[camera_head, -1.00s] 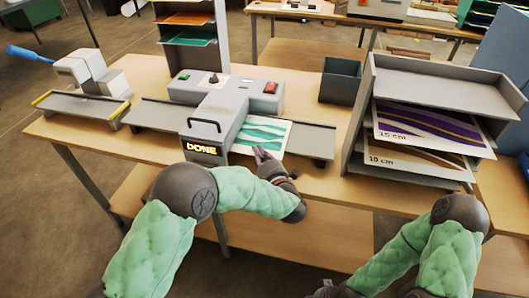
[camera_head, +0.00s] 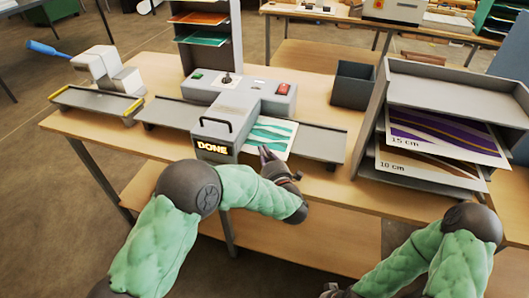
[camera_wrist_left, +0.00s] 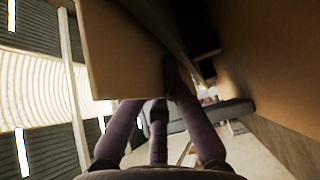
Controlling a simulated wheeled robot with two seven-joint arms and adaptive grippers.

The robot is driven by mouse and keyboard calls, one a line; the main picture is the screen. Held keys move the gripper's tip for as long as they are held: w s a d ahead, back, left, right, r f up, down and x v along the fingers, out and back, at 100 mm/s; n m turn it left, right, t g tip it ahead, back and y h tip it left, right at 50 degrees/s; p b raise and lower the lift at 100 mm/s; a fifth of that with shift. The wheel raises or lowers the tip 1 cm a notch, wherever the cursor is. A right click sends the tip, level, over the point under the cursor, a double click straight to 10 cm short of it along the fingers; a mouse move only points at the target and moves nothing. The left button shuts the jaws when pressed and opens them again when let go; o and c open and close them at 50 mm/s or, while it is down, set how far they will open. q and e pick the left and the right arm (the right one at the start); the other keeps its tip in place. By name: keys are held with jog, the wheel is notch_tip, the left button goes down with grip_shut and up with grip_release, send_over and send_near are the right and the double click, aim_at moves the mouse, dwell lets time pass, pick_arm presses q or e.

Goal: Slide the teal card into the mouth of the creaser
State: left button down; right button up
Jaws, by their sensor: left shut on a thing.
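The teal card (camera_head: 271,137), white with teal waves, lies at the right side of the grey machine (camera_head: 243,110) with a lit DONE display, over its right tray. Its left edge meets the machine body; I cannot tell if any of it is inside. My left gripper (camera_head: 266,153) is shut on the card's near edge. In the left wrist view the fingers (camera_wrist_left: 157,112) show below a tan panel, and the card is not clear. A small grey-white machine (camera_head: 108,68) with a blue lever stands at the left; I cannot tell which machine is the creaser. My right gripper (camera_head: 335,291) is at the bottom, mostly cut off.
A grey shelf unit (camera_head: 445,83) with purple and orange sheets marked 15 cm and 10 cm stands at the right. A dark open bin (camera_head: 353,85) is beside it. A rack (camera_head: 207,40) with orange and teal sheets stands behind the machine. The wooden table's front edge is near my left arm.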

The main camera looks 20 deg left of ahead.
pick_arm(q)
jog(key=shift+f+b, duration=0.2)
jog(key=shift+b, duration=0.1)
jog(key=c, duration=1.3)
grip_release()
jog(key=shift+c, duration=0.2)
jog(key=v, duration=1.2)
